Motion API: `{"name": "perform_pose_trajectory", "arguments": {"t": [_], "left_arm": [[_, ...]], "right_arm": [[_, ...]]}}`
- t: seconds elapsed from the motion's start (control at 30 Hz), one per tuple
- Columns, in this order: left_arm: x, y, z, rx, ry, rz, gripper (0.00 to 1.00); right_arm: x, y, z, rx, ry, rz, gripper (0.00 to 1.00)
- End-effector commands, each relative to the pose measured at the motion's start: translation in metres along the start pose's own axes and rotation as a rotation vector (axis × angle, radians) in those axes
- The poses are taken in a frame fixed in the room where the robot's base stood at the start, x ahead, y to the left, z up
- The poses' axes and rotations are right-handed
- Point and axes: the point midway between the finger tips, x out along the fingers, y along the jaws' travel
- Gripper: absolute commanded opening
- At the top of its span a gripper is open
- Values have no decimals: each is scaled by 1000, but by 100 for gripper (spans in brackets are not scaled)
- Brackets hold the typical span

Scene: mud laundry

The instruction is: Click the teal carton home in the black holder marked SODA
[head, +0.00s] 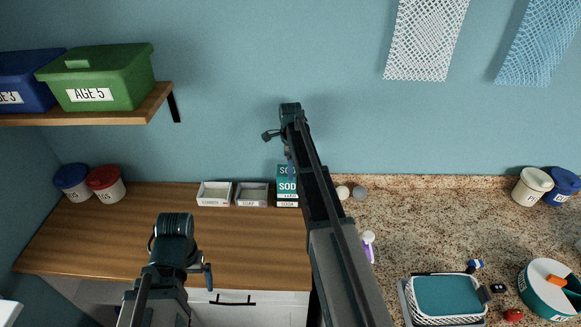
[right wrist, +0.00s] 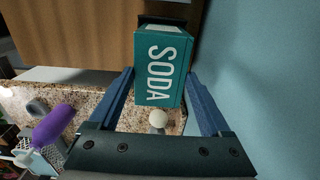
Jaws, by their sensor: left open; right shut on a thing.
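The teal carton (head: 286,184), marked SODA in white, is at the back of the wooden counter; it also shows large in the right wrist view (right wrist: 162,65). My right gripper (right wrist: 160,98) is shut on it, with a blue finger on each side. In the head view my right arm hides part of the carton and most of that gripper. The black holder (right wrist: 165,20) shows as a dark edge at the carton's far end. Whether the carton is fully seated cannot be told. My left gripper (head: 206,274) is open, low over the counter's front edge, away from the carton.
Two pale labelled holders (head: 214,194) (head: 251,195) stand left of the carton. Lidded jars (head: 105,183) are at the far left. The speckled counter (head: 420,220) at right carries a white basket (head: 447,318), a purple-and-white bottle (head: 368,245) and small balls (head: 343,192). The wooden counter's middle is clear.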

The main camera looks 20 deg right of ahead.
Motion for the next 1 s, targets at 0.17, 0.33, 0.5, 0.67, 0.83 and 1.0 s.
{"name": "perform_pose_trajectory", "arguments": {"t": [0.17, 0.33, 0.5, 0.67, 0.83, 1.0], "left_arm": [[-1, 0, 0, 0, 0, 0, 100], [0, 0, 0, 0, 0, 0, 100], [2, 0, 0, 0, 0, 0, 100], [4, 0, 0, 0, 0, 0, 100], [7, 1, 0, 0, 0, 0, 100], [9, 1, 0, 0, 0, 0, 100]], "right_arm": [[-1, 0, 0, 0, 0, 0, 0], [0, 0, 0, 0, 0, 0, 0], [2, 0, 0, 0, 0, 0, 0], [4, 0, 0, 0, 0, 0, 0], [7, 0, 0, 0, 0, 0, 0], [9, 0, 0, 0, 0, 0, 0]]}}
